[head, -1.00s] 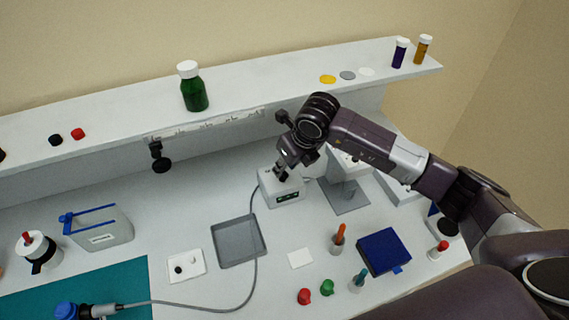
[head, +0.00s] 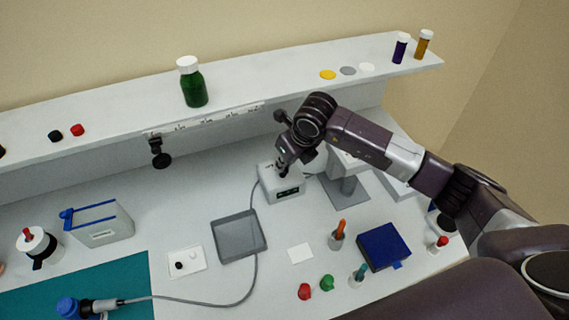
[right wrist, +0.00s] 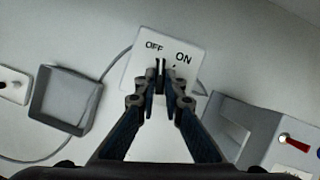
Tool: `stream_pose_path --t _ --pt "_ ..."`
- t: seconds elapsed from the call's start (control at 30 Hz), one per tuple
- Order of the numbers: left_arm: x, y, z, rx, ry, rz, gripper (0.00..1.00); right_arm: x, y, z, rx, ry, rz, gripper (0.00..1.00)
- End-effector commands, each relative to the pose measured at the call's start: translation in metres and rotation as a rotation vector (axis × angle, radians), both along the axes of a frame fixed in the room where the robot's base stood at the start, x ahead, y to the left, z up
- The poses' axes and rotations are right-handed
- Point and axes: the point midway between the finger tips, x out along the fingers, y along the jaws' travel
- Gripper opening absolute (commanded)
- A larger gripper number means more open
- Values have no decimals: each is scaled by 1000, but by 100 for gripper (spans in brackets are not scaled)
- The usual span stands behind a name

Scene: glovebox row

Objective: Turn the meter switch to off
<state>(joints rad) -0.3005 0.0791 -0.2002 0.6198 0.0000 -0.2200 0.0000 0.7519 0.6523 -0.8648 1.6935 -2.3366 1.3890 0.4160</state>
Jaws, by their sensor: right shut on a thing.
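The meter (head: 282,188) is a small white box with a dark display on its front, standing at the back middle of the bench. In the right wrist view its white top (right wrist: 147,42) carries the words OFF and ON. My right gripper (head: 284,171) is over the meter's top, and in the right wrist view its fingertips (right wrist: 161,75) are closed together just below the labels. It is shut on the switch, which the fingers mostly hide. I cannot tell clearly which label the switch points to. My left gripper is not in view.
A grey tray (head: 238,236) lies left of the meter, with a grey cable running past it. A grey-based stand (head: 346,190) is close on the right. A blue box (head: 383,247), red and green caps and small holders stand in front. A shelf (head: 280,87) runs behind.

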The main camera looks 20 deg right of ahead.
Motion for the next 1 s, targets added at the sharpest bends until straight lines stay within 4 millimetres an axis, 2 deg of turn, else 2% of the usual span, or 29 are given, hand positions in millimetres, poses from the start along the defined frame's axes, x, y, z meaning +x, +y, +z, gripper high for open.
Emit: stream_pose_path --t 0.1,0.3,0.7,0.73,0.87,1.0 --pt "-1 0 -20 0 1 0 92 2 -2 -5 -2 -4 68 0" --pt "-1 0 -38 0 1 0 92 2 -3 -3 -1 -4 194 0" --pt "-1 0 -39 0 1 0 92 1 -2 1 0 -4 235 0" --pt "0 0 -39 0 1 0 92 1 -2 1 0 -4 235 10" --pt "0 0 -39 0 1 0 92 1 -2 1 -1 -3 235 24" --pt "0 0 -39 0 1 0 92 1 -2 1 0 -2 234 26"
